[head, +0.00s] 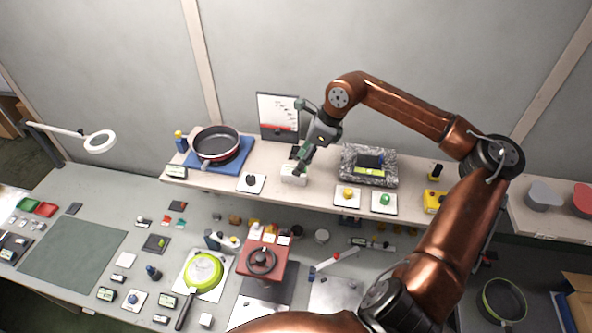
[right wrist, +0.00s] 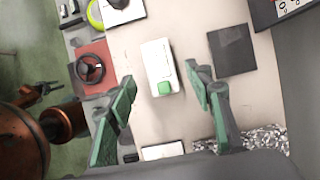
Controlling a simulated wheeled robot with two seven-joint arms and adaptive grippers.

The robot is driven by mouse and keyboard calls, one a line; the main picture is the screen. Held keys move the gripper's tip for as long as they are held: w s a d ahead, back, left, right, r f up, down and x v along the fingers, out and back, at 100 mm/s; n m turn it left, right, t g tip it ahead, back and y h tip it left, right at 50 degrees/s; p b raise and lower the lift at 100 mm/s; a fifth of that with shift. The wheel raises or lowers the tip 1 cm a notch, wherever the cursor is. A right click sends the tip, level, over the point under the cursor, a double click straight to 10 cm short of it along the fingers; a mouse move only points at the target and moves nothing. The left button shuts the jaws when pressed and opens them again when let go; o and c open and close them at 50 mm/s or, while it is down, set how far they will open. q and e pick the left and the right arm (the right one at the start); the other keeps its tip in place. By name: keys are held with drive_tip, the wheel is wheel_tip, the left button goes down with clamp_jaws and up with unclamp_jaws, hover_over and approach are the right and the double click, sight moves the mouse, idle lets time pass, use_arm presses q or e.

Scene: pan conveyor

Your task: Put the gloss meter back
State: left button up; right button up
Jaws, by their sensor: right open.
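A small white box with a green button (right wrist: 160,68) lies on the shelf; it also shows in the head view (head: 292,177). A dark device with a yellow-green display (head: 369,162) sits on a speckled stone slab (head: 353,177). I cannot tell for sure which of these is the gloss meter. My right gripper (head: 302,161) is open above the white box. In the right wrist view its green-padded fingers (right wrist: 162,92) stand apart on either side of the box, with gaps and no visible contact. My left gripper is not in view.
A dark square pad (right wrist: 232,48) lies beside the white box, toward the wall. A chart stand (head: 278,117) stands behind. A pan (head: 217,145) on a blue mat is at left. Yellow (head: 347,194) and green (head: 385,199) buttons line the shelf's front.

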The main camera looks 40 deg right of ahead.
drive_tip(key=b+v, duration=0.1)
drive_tip(key=v, duration=0.5)
drive_tip(key=shift+r, duration=0.25)
drive_tip(key=shift+s+d, duration=0.1)
drive_tip(key=shift+s, duration=0.05)
